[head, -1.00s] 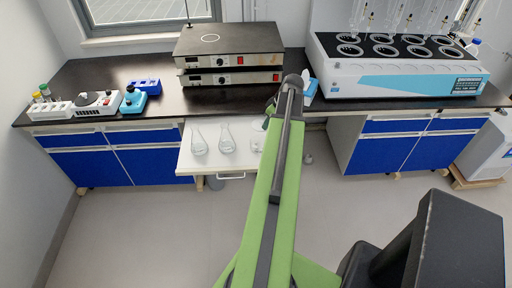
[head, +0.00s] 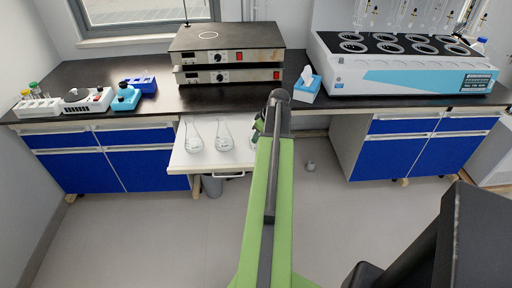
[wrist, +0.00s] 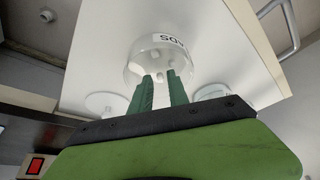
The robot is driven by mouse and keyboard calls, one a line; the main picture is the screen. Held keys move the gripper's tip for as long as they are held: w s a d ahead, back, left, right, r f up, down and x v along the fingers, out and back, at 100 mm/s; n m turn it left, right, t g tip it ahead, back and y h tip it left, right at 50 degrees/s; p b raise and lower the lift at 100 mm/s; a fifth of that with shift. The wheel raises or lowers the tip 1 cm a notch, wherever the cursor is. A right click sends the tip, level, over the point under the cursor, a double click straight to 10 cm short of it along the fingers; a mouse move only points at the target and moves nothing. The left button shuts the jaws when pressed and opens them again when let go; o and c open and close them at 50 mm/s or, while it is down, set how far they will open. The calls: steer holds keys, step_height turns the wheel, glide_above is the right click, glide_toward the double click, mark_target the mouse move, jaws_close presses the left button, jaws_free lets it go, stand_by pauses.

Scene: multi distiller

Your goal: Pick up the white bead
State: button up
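In the wrist view, my gripper (wrist: 161,78) has two green fingers standing apart. Their tips overlap a clear glass vessel (wrist: 133,66) with a white label in upside-down lettering. A few small whitish pieces show in or behind the glass; one pale piece (wrist: 158,74), possibly the white bead, shows between the fingertips. I cannot tell whether the fingers touch it. In the head view, my arm hides most of the gripper and the third glass vessel on the pull-out shelf (head: 181,160). I cannot make out a bead there.
Two conical flasks (head: 193,141) and (head: 224,139) stand left of my arm. Two stacked hotplates (head: 228,56) and a large multi-position distiller (head: 400,78) stand on the dark bench.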

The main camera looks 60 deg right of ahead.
steer(key=shift+f, duration=0.1)
steer(key=shift+w, duration=0.1)
steer(key=shift+c, duration=0.4)
jaws_close()
